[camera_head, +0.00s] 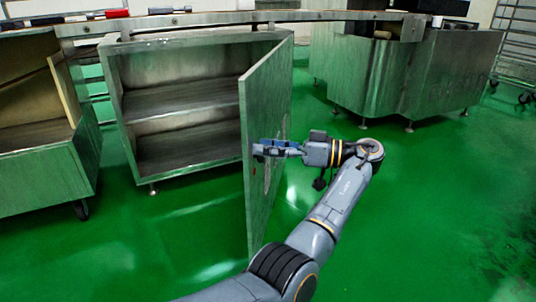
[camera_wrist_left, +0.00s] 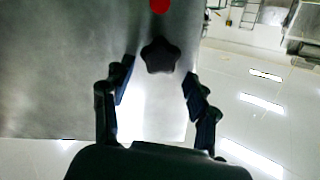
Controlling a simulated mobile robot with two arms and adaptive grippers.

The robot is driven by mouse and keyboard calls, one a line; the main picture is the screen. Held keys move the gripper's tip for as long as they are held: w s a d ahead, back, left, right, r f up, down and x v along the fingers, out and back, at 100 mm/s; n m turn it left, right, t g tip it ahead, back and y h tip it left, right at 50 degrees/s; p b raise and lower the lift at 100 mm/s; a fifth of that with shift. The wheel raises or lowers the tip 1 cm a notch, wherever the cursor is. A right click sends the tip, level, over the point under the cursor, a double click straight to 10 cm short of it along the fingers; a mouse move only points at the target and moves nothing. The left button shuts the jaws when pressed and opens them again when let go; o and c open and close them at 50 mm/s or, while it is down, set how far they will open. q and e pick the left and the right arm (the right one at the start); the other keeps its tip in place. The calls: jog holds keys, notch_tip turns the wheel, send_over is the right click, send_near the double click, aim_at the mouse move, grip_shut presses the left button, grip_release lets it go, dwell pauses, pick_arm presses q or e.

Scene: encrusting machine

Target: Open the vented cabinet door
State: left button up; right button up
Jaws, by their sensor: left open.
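The metal cabinet (camera_head: 113,75) stands at the upper left with its front open, showing two shelf levels inside. Its door (camera_head: 258,110) is swung well out toward me, hinged on the cabinet's right side; I cannot make out vents on it. My left gripper (camera_head: 262,150) is at the door's outer face near its free edge. In the left wrist view, my left gripper (camera_wrist_left: 158,80) is open, with a black star-shaped knob (camera_wrist_left: 160,56) on the door panel (camera_wrist_left: 60,60) just ahead of and between its fingertips. I cannot tell whether they touch it. My right gripper is out of view.
An open metal bin on wheels (camera_head: 40,170) stands at the left. A conveyor beam (camera_head: 230,18) runs above the cabinet. A metal machine housing (camera_head: 400,80) stands at the upper right, with a rack (camera_head: 515,45) beyond. The green floor (camera_head: 440,200) at the right is clear.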

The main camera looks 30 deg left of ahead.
aim_at(252, 113)
pick_arm(q)
notch_tip(252, 113, up, 8)
jog(key=shift+f, duration=0.1)
